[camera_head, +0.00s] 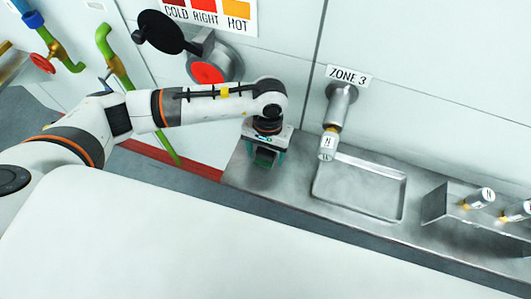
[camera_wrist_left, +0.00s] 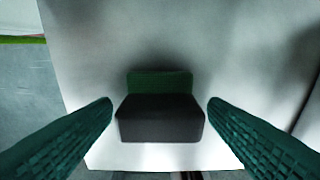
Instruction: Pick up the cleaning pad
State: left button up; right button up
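The cleaning pad (camera_wrist_left: 160,117) is a block with a dark grey part and a green strip along its far side. It sits on the metal counter (camera_wrist_left: 230,50), centred between the fingers in the left wrist view. My left gripper (camera_wrist_left: 160,120) is open, one green finger on each side, with a gap on both sides of the pad. In the head view the left gripper (camera_head: 265,158) points down over the counter's left end, and the pad (camera_head: 264,158) is partly hidden under it. My right gripper is not in view.
A shallow metal tray (camera_head: 403,197) is set on the counter right of the gripper. A nozzle (camera_head: 328,143) hangs from the wall under the ZONE 3 label (camera_head: 348,76). A holder (camera_head: 434,205) with white-capped nozzles stands farther right. A red round fitting (camera_head: 208,72) is on the wall behind the arm.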

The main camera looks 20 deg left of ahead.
pick_arm(q)
jog(key=c, duration=1)
